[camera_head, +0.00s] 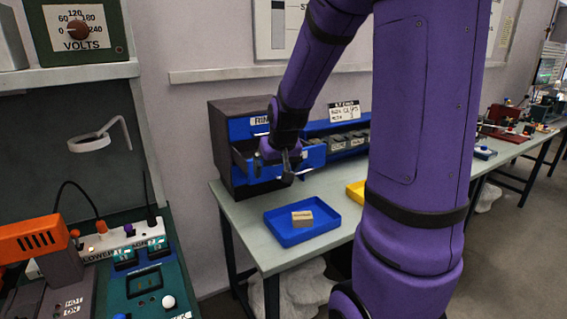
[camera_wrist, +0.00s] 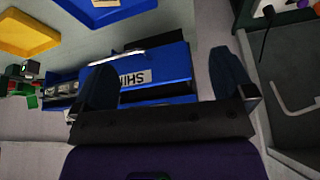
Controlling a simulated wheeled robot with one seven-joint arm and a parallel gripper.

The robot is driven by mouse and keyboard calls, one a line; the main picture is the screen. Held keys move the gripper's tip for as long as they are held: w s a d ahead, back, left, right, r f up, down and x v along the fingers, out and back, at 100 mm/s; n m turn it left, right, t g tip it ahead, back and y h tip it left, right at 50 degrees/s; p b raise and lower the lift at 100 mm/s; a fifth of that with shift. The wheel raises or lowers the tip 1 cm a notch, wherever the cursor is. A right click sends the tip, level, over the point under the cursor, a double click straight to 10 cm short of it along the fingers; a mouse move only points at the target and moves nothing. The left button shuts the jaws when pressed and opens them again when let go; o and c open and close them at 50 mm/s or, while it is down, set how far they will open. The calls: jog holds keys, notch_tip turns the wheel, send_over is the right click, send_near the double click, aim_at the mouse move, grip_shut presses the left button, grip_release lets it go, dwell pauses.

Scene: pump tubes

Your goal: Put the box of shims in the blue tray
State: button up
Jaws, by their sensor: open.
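A small tan box (camera_head: 302,218), which looks like the box of shims, sits inside the blue tray (camera_head: 275,233) on the bench. My gripper (camera_head: 290,172) is open and empty, above and behind the tray, close to the front of the drawer cabinet. In the wrist view my gripper's fingers (camera_wrist: 162,78) are spread wide. Between and beyond them is a blue drawer front with a label starting "SHIM" (camera_wrist: 122,80).
The dark cabinet (camera_head: 228,135) has blue drawers; a lower one (camera_head: 312,158) appears pulled out beside my gripper. A yellow tray (camera_head: 355,192) lies right of the blue tray, partly behind my arm. Blue bins (camera_head: 347,142) line the wall. A bench with instruments (camera_head: 145,282) stands at left.

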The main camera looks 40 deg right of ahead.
jog(key=s+a+r+n, duration=0.2)
jog(key=s+a+r, duration=0.4)
jog(key=s+a, duration=0.2)
jog(key=s+a+r+n+y, duration=0.1)
jog(key=s+a+r+n, duration=0.1)
jog(key=s+a+r, duration=0.5)
jog(key=s+a, duration=0.1)
jog(key=s, duration=0.4)
jog(key=shift+s+a+r+t+y, duration=0.2)
jog(key=shift+a+r+t+y, duration=0.05)
jog(key=shift+t+y, duration=0.05)
